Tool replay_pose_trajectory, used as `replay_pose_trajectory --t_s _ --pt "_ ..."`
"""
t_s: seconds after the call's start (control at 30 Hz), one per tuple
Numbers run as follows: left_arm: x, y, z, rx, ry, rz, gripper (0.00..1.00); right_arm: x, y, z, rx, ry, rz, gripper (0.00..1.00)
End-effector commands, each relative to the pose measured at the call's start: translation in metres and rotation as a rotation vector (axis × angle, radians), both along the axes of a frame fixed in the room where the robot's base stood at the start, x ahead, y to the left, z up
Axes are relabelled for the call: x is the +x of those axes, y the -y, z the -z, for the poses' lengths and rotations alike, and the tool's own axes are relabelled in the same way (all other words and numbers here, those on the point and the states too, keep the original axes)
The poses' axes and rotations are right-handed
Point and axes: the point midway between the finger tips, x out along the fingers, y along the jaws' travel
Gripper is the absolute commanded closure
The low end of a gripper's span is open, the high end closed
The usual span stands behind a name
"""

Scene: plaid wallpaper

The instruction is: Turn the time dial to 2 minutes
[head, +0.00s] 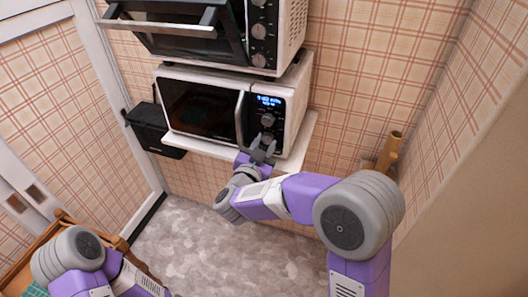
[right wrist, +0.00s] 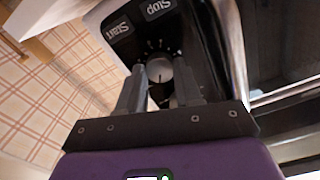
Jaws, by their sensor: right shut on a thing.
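The white and black microwave (head: 200,78) stands on a white shelf. Its control panel has a lit blue display (head: 268,101), whose text is too small to read. A grey dial (head: 267,120) sits below the display. My right gripper (head: 263,146) is at the lower part of the panel and hides what is there. In the right wrist view my right gripper (right wrist: 160,76) has one finger on each side of a round grey dial (right wrist: 158,69), shut on it. Marks surround this dial, but I cannot read them. My left gripper is out of view; only my left arm shows.
A toaster oven (head: 195,25) stands above the microwave. Start (right wrist: 117,29) and Stop (right wrist: 156,8) buttons are close to the gripped dial. The microwave door handle (head: 240,117) is left of the panel. A black box (head: 152,130) hangs at the left.

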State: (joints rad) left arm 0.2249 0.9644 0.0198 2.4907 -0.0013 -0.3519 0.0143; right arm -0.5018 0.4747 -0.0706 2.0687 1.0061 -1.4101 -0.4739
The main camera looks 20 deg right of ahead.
Motion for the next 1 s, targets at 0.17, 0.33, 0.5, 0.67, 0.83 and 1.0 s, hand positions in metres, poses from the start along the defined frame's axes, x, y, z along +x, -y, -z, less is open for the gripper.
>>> replay_pose_trajectory --t_s 0.17,0.33,0.5,0.67,0.83,1.0 --pt "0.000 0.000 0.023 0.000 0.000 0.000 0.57 0.000 0.000 0.005 0.142 0.094 0.001 0.96" --pt "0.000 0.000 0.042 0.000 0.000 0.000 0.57 0.000 0.000 0.005 0.275 0.185 0.000 0.96" --pt "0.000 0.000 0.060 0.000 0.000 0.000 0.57 0.000 0.000 0.005 0.409 0.274 0.000 0.96" --pt "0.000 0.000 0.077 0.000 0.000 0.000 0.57 0.000 0.000 0.005 0.535 0.360 -0.001 0.96" --pt "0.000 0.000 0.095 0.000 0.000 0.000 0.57 0.000 0.000 0.005 0.669 0.450 -0.001 0.96" --pt "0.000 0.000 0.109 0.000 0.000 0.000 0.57 0.000 -0.001 0.004 0.802 0.539 -0.001 0.96"
